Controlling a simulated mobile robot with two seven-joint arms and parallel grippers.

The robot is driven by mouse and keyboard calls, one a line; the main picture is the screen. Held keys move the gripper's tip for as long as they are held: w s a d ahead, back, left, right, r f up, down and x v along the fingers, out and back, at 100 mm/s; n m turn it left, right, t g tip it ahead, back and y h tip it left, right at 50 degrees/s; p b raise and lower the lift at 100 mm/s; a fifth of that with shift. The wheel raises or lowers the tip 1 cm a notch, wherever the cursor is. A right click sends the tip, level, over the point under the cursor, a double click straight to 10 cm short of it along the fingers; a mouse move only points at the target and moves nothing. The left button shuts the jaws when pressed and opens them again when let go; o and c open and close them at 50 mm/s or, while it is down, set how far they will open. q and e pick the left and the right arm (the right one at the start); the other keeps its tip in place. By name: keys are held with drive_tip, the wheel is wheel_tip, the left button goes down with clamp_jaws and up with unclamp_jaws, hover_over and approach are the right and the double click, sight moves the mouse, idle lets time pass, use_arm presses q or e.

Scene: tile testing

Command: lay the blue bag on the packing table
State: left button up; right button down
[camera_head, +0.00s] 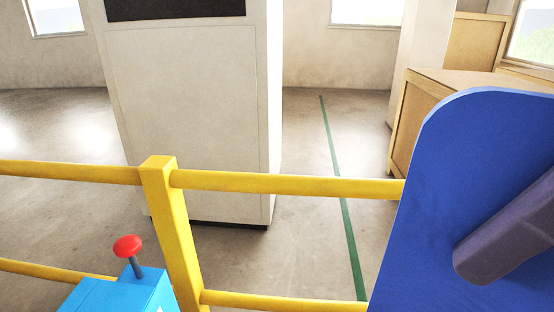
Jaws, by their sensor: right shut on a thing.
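The blue bag (450,165) fills the right side of the head view, close to me, with its broad flat face towards me and a rounded top corner. My right gripper (480,258) shows as a dark purple-grey finger coming in from the right edge across the bag's face. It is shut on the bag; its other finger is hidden. The bag's right and lower parts are out of the picture. My left gripper is not in view. I cannot make out a packing table for certain.
A yellow railing (285,184) with a post crosses in front of me. A light-blue box (125,292) with a red knob (127,246) stands at lower left. A tall pale cabinet (190,110) stands beyond the railing. Wooden box-like furniture (412,125) is behind the bag. Floor shows either side of the cabinet.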

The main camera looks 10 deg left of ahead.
wheel_tip(320, 180, down, 20)
drive_tip(key=b, duration=0.5)
drive_tip(key=shift+s+f, duration=0.1)
drive_tip(key=shift+s, duration=0.05)
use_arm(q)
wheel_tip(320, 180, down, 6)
use_arm(e)
drive_tip(key=shift+f, duration=0.2)
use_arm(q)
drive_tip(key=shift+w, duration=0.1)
use_arm(e)
drive_tip(key=shift+f, duration=0.15)
drive_tip(key=c, duration=0.9)
unclamp_jaws()
drive_tip(key=shift+c, duration=0.2)
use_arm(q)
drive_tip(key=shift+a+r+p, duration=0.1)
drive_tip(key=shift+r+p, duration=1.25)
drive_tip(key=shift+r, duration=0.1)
use_arm(e)
drive_tip(key=v, duration=1.2)
